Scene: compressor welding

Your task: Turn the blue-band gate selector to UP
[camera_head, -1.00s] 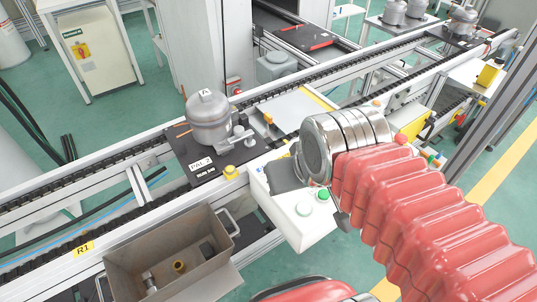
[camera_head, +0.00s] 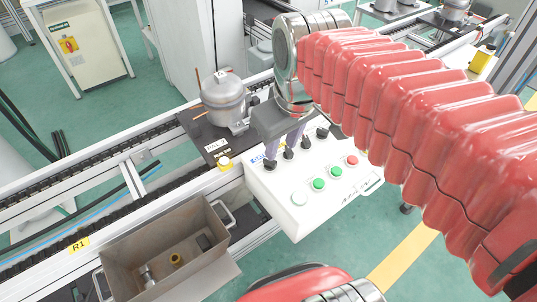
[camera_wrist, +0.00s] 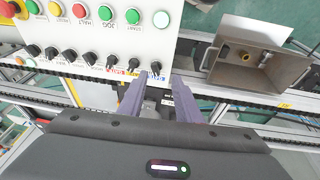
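The white control box (camera_head: 322,200) carries a row of black selector knobs along its far edge. The blue-band gate selector (camera_wrist: 156,67) is the end knob of the row in the wrist view, with a blue label beside it. In the head view it is the leftmost knob (camera_head: 270,165), near a blue label. Its pointer setting is too small to read. My gripper (camera_wrist: 158,80) is open, its two purple fingers on either side of this knob's position and apart from each other. In the head view my gripper (camera_head: 282,148) is low over the knobs; whether it touches cannot be told.
Green, white and red buttons line the box's near side, including a green button (camera_head: 319,184). A grey compressor (camera_head: 224,100) stands on a pallet left of my gripper. An open metal bin (camera_head: 125,250) with parts is at the lower left. Conveyor rails run behind.

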